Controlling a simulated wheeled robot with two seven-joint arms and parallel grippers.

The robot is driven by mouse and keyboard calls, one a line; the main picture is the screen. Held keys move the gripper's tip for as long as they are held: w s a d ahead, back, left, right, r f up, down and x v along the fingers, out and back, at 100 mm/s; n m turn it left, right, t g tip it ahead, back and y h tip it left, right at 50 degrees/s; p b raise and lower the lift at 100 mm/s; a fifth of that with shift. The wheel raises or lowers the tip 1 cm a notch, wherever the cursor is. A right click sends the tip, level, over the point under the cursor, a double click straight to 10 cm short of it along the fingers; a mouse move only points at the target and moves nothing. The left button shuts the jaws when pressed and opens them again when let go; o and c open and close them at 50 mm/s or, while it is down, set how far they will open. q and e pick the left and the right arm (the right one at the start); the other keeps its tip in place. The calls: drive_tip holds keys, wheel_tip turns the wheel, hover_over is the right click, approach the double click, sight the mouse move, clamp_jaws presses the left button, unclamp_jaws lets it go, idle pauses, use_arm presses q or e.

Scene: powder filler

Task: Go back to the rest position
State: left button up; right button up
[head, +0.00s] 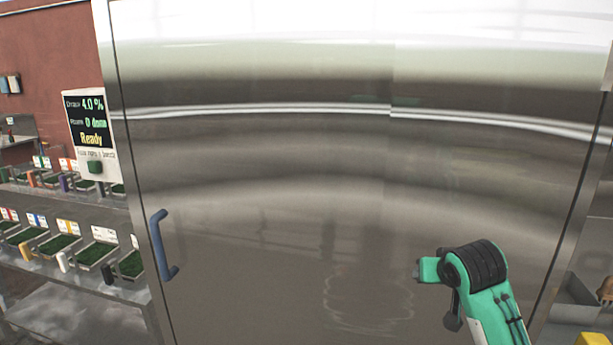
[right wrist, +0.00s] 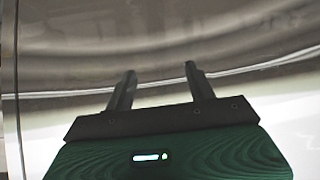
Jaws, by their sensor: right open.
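My right arm comes in at the lower right of the head view, in front of a large shiny metal door. In the head view, its gripper cannot be made out clearly. In the right wrist view, my right gripper (right wrist: 160,85) is open, with its two dark fingers apart and nothing between them. The fingers point toward a shiny metal surface; the gap to it is hard to judge. My left gripper is not in view.
The metal door (head: 300,230) fills most of the head view and looks shut. Its blue handle (head: 158,246) is at the lower left. Left of it are a display panel (head: 90,130) reading "Ready" and shelves with several green-filled trays (head: 58,243). A yellow object (head: 592,339) is at the lower right.

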drive_tip(key=s+a+f+n+g, duration=0.2)
drive_tip(key=s+a+f+g, duration=0.15)
drive_tip(key=s+f, duration=1.55)
drive_tip(key=s+f+g, duration=0.1)
drive_tip(key=s+f, duration=0.2)
drive_tip(key=s, duration=0.3)
drive_tip(key=s+a+f+n+g, duration=0.1)
drive_tip(key=s+f, duration=0.2)
drive_tip(key=s, duration=0.4)
drive_tip(key=s+f+g, duration=0.1)
drive_tip(key=s+f, duration=0.2)
drive_tip(key=s, duration=0.3)
wheel_tip(320, 180, down, 30)
drive_tip(key=s+d+f+g, duration=0.2)
drive_tip(key=s+d+f, duration=0.1)
drive_tip(key=s+f, duration=1.7)
drive_tip(key=shift+f+y+b, duration=0.3)
drive_tip(key=shift+f+b, duration=0.1)
drive_tip(key=shift+f, duration=0.3)
